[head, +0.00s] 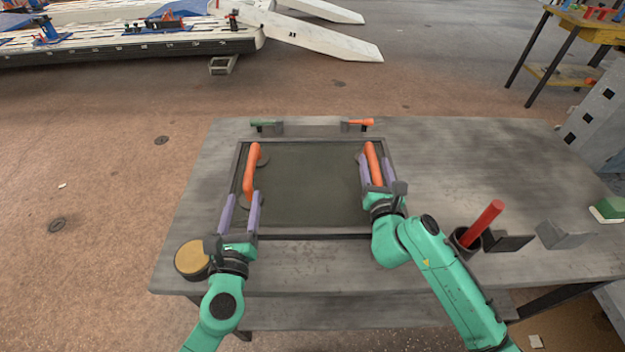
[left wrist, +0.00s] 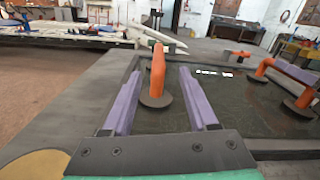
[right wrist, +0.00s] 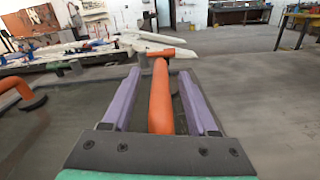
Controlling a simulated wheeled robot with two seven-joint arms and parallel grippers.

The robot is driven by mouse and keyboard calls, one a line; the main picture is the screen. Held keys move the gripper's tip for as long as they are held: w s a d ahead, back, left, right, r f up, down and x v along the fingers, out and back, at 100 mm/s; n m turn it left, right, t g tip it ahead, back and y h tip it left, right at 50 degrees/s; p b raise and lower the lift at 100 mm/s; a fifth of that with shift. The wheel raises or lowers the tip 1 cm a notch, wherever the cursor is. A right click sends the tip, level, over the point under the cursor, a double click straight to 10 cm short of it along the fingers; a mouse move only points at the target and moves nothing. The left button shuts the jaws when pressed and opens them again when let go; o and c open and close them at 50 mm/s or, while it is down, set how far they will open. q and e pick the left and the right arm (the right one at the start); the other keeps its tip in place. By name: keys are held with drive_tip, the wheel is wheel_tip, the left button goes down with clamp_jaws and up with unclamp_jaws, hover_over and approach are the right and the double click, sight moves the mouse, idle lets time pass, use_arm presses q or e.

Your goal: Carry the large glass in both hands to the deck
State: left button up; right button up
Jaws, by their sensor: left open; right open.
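The large glass (head: 310,185) is a dark pane in a grey frame, lying flat on the bench (head: 510,165). Two orange suction handles stand on it, one left (head: 251,170) and one right (head: 373,160). My left gripper (head: 240,205) is open at the near end of the left handle; in the left wrist view the handle (left wrist: 158,70) stands ahead, between the lines of the fingers. My right gripper (head: 377,172) is open with its purple fingers on either side of the right handle, which also shows between them in the right wrist view (right wrist: 161,100). The deck (head: 130,42) is the slatted white platform at the back left.
A red-handled tool (head: 483,222) stands in a dark cup on the bench's right, beside dark blocks (head: 508,242). A round tan-topped item (head: 192,258) is at the near left corner. White ramps (head: 325,38) slope from the deck; the floor (head: 110,160) between is mostly open.

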use_arm(q)
drive_tip(key=shift+s, duration=0.25)
use_arm(e)
drive_tip(key=shift+s, duration=0.1)
drive_tip(key=s, duration=1.2)
drive_tip(key=shift+d, duration=0.15)
drive_tip(key=shift+w, duration=0.1)
use_arm(q)
drive_tip(key=shift+s+a+f, duration=0.2)
drive_tip(key=shift+s+a, duration=0.15)
use_arm(e)
drive_tip(key=shift+f, duration=0.3)
use_arm(q)
drive_tip(key=s+a+b, duration=0.2)
drive_tip(key=shift+s+a, duration=0.15)
drive_tip(key=shift+a, duration=0.15)
use_arm(e)
drive_tip(key=shift+f, duration=0.75)
use_arm(q)
drive_tip(key=shift+s+a+r+b, duration=0.15)
drive_tip(key=shift+s+a+b, duration=0.15)
drive_tip(key=shift+s+a, duration=0.25)
use_arm(e)
drive_tip(key=shift+f, duration=0.25)
